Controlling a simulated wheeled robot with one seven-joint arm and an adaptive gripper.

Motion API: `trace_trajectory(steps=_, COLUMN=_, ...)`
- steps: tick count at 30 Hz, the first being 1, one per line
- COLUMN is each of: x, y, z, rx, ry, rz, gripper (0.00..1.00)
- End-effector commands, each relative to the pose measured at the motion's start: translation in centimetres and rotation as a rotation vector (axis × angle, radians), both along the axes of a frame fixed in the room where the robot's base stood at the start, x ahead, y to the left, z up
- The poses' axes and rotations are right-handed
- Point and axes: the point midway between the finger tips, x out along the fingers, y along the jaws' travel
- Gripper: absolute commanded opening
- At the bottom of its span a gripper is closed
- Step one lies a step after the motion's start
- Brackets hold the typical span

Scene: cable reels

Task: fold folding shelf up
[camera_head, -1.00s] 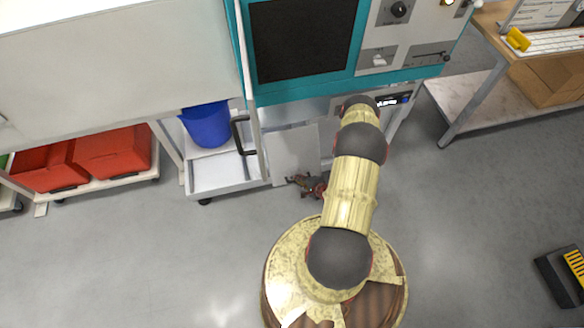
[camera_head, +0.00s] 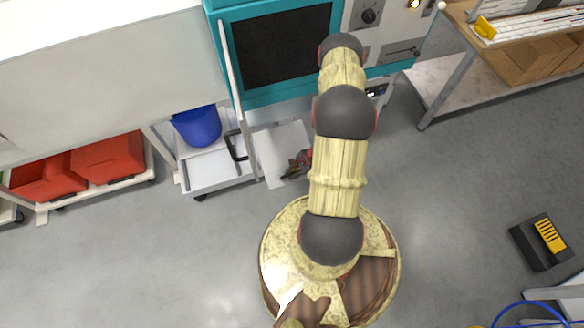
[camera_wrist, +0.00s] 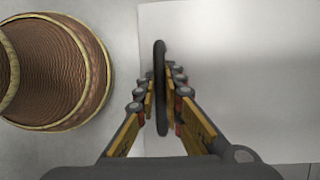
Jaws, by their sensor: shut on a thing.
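The folding shelf (camera_head: 272,152) is a plain white panel below the teal machine, slanting outward toward me. In the wrist view the white panel (camera_wrist: 240,80) fills the right side. A dark, thin handle (camera_wrist: 161,112) stands in front of its left part. My gripper (camera_wrist: 160,75) has its fingers on both sides of this handle and is shut on it. In the head view my gripper (camera_head: 294,165) is at the panel's lower right part, and my arm hides the area to the right.
The teal machine (camera_head: 224,60) stands above. Left of the panel are a black handle (camera_head: 236,146), a white cart (camera_head: 205,180) and a blue bucket (camera_head: 197,125). Red bins (camera_head: 108,158) are farther left. A workbench (camera_head: 480,40) stands at right. Floor (camera_head: 150,260) at front left is clear.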

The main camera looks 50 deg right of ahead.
Motion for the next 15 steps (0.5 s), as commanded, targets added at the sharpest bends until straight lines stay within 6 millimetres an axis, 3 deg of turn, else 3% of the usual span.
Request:
trace_trajectory(steps=9, x=0.0, y=0.0, z=4.9, rx=-0.002, ry=-0.001, rz=0.001, gripper=0.00)
trace_trajectory(steps=15, x=0.1, y=0.0, z=6.6, rx=0.000, ry=0.000, rz=0.001, gripper=0.00)
